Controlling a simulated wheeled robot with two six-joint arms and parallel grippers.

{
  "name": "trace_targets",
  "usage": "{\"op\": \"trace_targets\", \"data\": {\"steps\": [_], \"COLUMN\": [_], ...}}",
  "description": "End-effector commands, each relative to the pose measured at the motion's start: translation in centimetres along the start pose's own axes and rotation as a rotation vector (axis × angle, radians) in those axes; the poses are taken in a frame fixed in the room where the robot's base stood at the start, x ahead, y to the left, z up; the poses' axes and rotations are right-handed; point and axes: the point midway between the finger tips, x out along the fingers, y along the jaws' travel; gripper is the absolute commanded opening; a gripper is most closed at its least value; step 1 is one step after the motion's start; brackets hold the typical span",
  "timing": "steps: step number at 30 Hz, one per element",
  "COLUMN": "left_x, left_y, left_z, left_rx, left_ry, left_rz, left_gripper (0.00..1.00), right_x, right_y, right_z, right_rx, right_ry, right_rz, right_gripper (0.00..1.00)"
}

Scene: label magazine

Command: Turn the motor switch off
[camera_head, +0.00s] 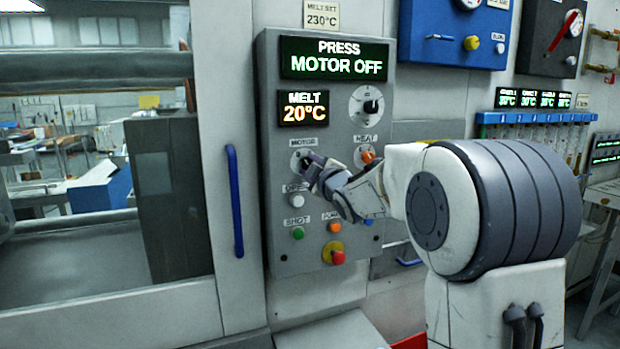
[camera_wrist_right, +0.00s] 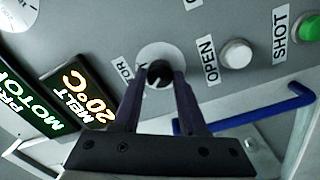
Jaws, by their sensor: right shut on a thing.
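The motor switch (camera_head: 300,158) is a dark knob on a round pale plate under a "MOTOR" label, on the grey control panel (camera_head: 268,215). In the right wrist view the black knob (camera_wrist_right: 158,72) sits between the fingertips. My right gripper (camera_head: 312,168) is at the switch, its fingers (camera_wrist_right: 160,84) shut on the knob. The fingers hide part of it in the head view. The panel's display (camera_head: 334,59) reads "PRESS MOTOR OFF". My left gripper does not show.
Close by are the heat knob (camera_head: 367,156), a white button (camera_head: 296,199), a green button (camera_head: 297,233), an orange button (camera_head: 335,227) and a red stop button (camera_head: 337,257). A blue handle (camera_head: 234,200) stands left of the panel. The melt display (camera_head: 303,109) reads 20°C.

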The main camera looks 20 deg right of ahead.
Motion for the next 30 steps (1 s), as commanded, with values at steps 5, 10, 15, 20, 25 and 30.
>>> {"op": "trace_targets", "data": {"steps": [5,10,15,20,25,30], "left_x": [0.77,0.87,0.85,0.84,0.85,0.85], "left_y": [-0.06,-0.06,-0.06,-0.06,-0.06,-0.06], "left_z": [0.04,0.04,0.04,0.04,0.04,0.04], "left_rx": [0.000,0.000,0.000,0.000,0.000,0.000], "left_ry": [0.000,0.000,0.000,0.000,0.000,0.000], "left_rz": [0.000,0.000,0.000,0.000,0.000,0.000], "left_gripper": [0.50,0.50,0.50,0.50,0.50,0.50], "right_x": [0.00,0.01,0.01,0.01,0.01,0.01], "right_y": [-0.07,0.02,0.04,0.04,0.02,0.01], "right_z": [0.03,-0.04,-0.06,-0.06,-0.05,-0.03], "right_rx": [-0.041,-0.057,-0.058,-0.057,-0.056,-0.055], "right_ry": [0.002,0.003,0.003,0.003,0.003,0.002], "right_rz": [0.001,0.000,0.000,0.000,0.000,0.000], "right_gripper": [0.00,0.00,0.00,0.00,0.72,0.72]}}
